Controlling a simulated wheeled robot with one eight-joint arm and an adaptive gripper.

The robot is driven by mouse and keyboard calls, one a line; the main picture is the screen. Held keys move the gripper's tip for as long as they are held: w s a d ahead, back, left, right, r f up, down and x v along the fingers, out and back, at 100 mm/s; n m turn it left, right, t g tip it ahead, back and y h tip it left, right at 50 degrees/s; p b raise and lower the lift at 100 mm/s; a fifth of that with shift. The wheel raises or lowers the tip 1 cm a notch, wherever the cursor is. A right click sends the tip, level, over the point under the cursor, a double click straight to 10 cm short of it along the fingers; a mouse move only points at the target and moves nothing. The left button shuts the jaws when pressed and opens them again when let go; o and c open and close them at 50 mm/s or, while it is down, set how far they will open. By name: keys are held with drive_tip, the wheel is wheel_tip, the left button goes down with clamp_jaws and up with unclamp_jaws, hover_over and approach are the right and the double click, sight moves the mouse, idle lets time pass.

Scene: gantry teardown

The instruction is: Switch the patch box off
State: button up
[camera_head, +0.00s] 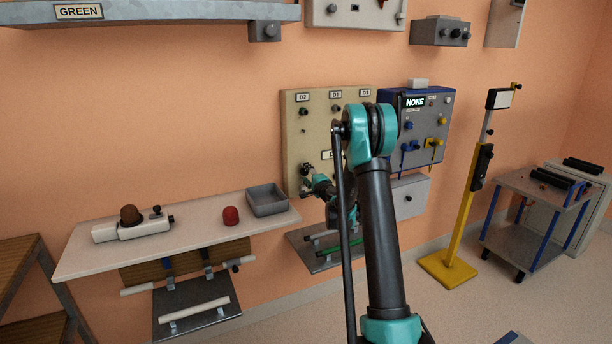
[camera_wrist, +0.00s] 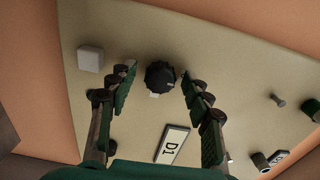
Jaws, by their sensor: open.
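A beige wall panel (camera_head: 300,128) with labels and small knobs hangs at the centre; I cannot read a name marking it as the patch box. My gripper (camera_head: 306,171) is at its lower left part in the head view. In the wrist view my gripper (camera_wrist: 158,78) is open, its two green fingers either side of a black round knob (camera_wrist: 160,73). A gap shows on each side of the knob; its depth relative to the fingertips is unclear. A D1 label (camera_wrist: 172,145) sits below the knob. My arm hides part of the panel.
A blue-framed panel (camera_head: 442,101) with a NONE display hangs just right of the beige one. A white block (camera_wrist: 90,59) sticks out left of the fingers. A shelf (camera_head: 82,249) with a grey tray (camera_head: 267,200) is to the left. A yellow stand (camera_head: 459,220) is to the right.

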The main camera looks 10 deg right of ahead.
drive_tip(key=v, duration=1.2)
drive_tip(key=s+a+n+g+y, duration=0.1)
drive_tip(key=s+a+n+g, duration=0.3)
drive_tip(key=s, duration=0.5)
drive_tip(key=s+a+n+g, duration=0.3)
drive_tip(key=s+a+n, duration=0.2)
drive_tip(key=s, duration=0.4)
drive_tip(key=s+d+f+n+g+h, duration=0.1)
drive_tip(key=s+d+f+g+h, duration=0.1)
drive_tip(key=s, duration=0.6)
drive_tip(key=s+d+f+n+g+h, duration=0.2)
drive_tip(key=s+d+f, duration=0.2)
drive_tip(key=s, duration=0.5)
drive_tip(key=s+d+f+n+g+h, duration=0.2)
drive_tip(key=s+d+f, duration=0.1)
drive_tip(key=s, duration=0.6)
drive_tip(key=shift+s+d+f+h, duration=0.2)
drive_tip(key=shift+d+f+h, duration=0.1)
drive_tip(key=shift+f, duration=0.15)
drive_tip(key=shift+a, duration=0.1)
drive_tip(key=shift+c, duration=0.5)
